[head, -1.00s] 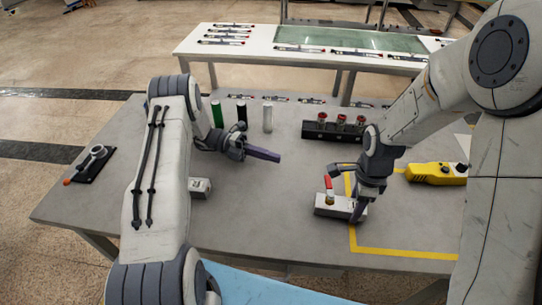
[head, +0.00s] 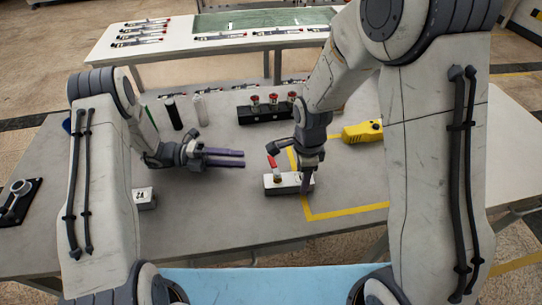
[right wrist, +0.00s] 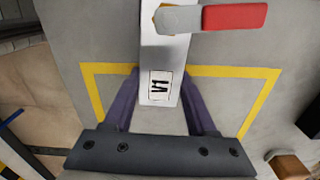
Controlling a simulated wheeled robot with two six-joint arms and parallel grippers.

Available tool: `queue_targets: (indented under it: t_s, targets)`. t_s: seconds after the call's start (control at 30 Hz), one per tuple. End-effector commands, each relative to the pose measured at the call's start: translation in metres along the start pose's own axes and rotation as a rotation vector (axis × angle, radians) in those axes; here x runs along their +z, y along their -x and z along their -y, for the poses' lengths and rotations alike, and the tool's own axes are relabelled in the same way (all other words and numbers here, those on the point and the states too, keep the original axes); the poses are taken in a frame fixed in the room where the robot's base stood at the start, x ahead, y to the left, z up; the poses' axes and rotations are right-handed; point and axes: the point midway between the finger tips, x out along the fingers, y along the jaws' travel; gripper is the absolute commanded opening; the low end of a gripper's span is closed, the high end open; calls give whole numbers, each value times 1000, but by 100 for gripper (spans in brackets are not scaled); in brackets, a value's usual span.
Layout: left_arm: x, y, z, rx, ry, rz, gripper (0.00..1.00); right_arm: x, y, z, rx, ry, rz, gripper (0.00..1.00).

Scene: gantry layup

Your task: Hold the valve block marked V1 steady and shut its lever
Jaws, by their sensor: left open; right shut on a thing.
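The V1 valve block (head: 276,185) is a pale block on the grey table, at the edge of a yellow-taped outline. Its V1 label (right wrist: 160,87) faces the right wrist camera. Its red lever (head: 272,162) rises from a brass fitting in the head view; in the right wrist view the lever (right wrist: 235,16) sticks out sideways across the block. My right gripper (head: 307,187) is shut on the block's right end, a finger on each side of the label. My left gripper (head: 243,158) is open and empty, its purple fingers pointing right, left of the lever and apart from it.
Another pale block (head: 146,197) sits beside my left arm. A black stand with red-topped parts (head: 265,112) is behind the V1 block. A yellow device (head: 362,131) lies to the right. Upright cylinders (head: 200,108) stand behind my left gripper. The table front is clear.

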Motion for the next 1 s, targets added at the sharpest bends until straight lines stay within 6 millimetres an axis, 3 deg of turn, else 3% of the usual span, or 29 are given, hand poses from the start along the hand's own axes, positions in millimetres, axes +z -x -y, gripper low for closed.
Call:
queue_targets:
  t_s: [0.3,0.5,0.93,0.97,1.0]
  targets:
    - [-1,-64,0,1,2,-4,41,0,0,0,-1,0,0,0]
    - [0,-92,0,1,0,-2,41,0,0,0,-1,0,0,0]
    - [0,-103,0,1,0,0,41,0,0,0,-1,0,0,0]
    - [0,-103,0,1,0,0,34,0,0,0,-1,0,0,0]
    - [0,-102,0,1,0,0,18,0,0,0,-1,0,0,0]
